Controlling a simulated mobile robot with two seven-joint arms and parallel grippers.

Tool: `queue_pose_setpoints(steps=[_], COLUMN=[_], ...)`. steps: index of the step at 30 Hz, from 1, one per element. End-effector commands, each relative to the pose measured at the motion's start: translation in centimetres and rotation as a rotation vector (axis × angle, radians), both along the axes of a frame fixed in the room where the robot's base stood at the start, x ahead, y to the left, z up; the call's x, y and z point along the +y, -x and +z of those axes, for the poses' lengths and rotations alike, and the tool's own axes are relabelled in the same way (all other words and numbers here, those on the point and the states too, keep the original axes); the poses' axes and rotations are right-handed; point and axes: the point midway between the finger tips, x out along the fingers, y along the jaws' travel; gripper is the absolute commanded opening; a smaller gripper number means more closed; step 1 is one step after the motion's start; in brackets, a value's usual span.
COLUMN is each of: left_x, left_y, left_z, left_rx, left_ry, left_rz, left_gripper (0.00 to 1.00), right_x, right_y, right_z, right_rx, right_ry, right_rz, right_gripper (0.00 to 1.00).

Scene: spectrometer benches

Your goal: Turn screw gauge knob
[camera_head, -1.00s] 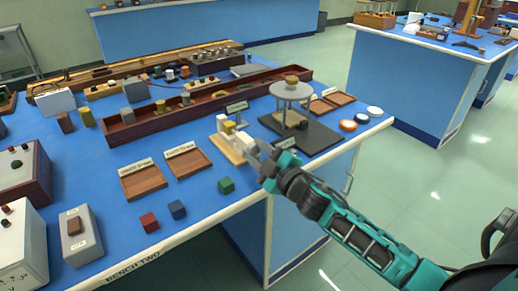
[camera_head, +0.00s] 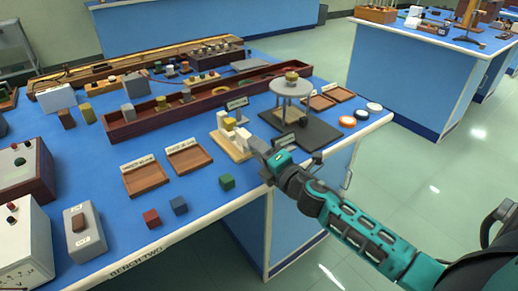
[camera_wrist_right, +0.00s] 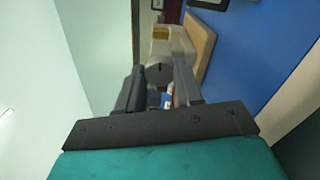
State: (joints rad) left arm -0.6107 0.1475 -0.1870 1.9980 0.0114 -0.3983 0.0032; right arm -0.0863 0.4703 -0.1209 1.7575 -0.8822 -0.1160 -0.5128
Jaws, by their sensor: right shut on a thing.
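The screw gauge (camera_head: 229,125) is a pale frame with a yellow part, fixed on a light wooden base (camera_head: 233,150) near the front edge of the bench. Its dark grey knob (camera_wrist_right: 157,73) shows in the right wrist view, at the fingertips. My right gripper (camera_head: 259,150) reaches in from the right and is shut on the knob. In the right wrist view the two dark fingers (camera_wrist_right: 158,88) stand on either side of it. In the head view the fingers mostly hide the knob. My left gripper is out of view.
A round-topped stand (camera_head: 291,88) on a dark board (camera_head: 322,134) is close behind my right gripper. Two wooden trays (camera_head: 146,180) and small red, blue and green cubes (camera_head: 227,181) lie left of the gauge. A long wooden trough (camera_head: 210,98) runs behind.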

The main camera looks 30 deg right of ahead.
Motion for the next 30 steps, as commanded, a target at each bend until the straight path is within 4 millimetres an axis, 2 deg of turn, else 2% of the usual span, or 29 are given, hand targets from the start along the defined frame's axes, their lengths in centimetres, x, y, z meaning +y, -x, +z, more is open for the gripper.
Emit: queue_pose_setpoints(steps=[30], left_x=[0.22], left_y=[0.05], left_z=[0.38], left_rx=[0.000], left_ry=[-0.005], left_rz=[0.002], left_gripper=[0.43], right_x=[0.01], right_y=[-0.01], right_z=[-0.02], right_rx=[-0.075], right_ry=[0.964], right_rz=[0.003], right_gripper=[0.05])
